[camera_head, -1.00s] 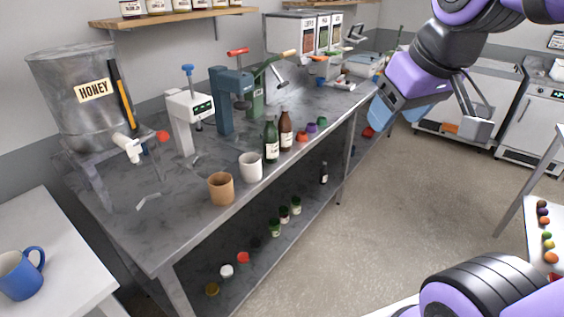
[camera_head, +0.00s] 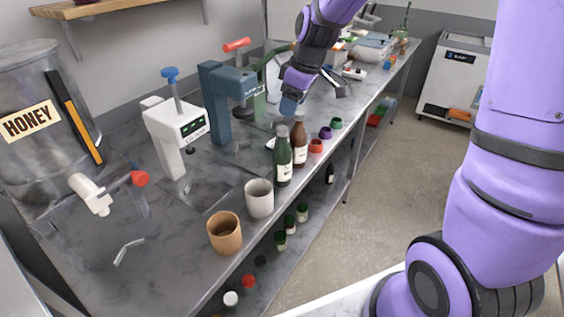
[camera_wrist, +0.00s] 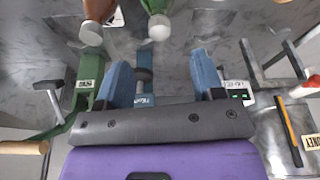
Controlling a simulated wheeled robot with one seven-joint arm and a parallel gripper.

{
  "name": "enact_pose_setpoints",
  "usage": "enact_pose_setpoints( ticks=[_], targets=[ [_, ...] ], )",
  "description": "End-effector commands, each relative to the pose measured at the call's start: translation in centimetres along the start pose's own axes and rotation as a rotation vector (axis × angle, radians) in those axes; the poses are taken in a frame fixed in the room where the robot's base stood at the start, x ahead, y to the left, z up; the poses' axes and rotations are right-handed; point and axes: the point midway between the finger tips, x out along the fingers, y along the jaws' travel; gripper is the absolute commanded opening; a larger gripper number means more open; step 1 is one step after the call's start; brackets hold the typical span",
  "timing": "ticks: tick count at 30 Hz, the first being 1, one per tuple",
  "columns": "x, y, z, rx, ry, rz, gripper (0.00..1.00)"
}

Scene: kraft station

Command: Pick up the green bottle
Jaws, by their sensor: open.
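The green bottle (camera_head: 283,160) stands upright on the grey counter, with a pale cap and a white label. The brown bottle (camera_head: 299,143) stands close behind it to the right. My gripper (camera_head: 289,104) is above the counter, just beyond the green bottle's top, with its blue fingers pointing down. In the wrist view, my gripper (camera_wrist: 162,78) is open with nothing between its fingers. The green bottle's neck and cap (camera_wrist: 158,24) show at the top edge, apart from the fingers, beside the brown bottle's cap (camera_wrist: 91,34). The lower bodies of both bottles are cut off there.
A grey-white cup (camera_head: 259,198) and a tan cup (camera_head: 225,233) stand in front of the bottles. A white press (camera_head: 175,130) and a blue press (camera_head: 225,100) stand to the left. Small coloured lids, including a red one (camera_head: 316,146), lie to the right. The honey tank (camera_head: 40,110) is far left.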

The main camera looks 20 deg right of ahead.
Motion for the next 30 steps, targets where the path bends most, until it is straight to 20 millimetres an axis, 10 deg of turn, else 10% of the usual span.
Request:
enact_pose_setpoints(
  ticks=[30],
  targets=[
    [11.0, 0.2, 0.0, -0.009, -0.001, -0.006, 0.62]
  ],
)
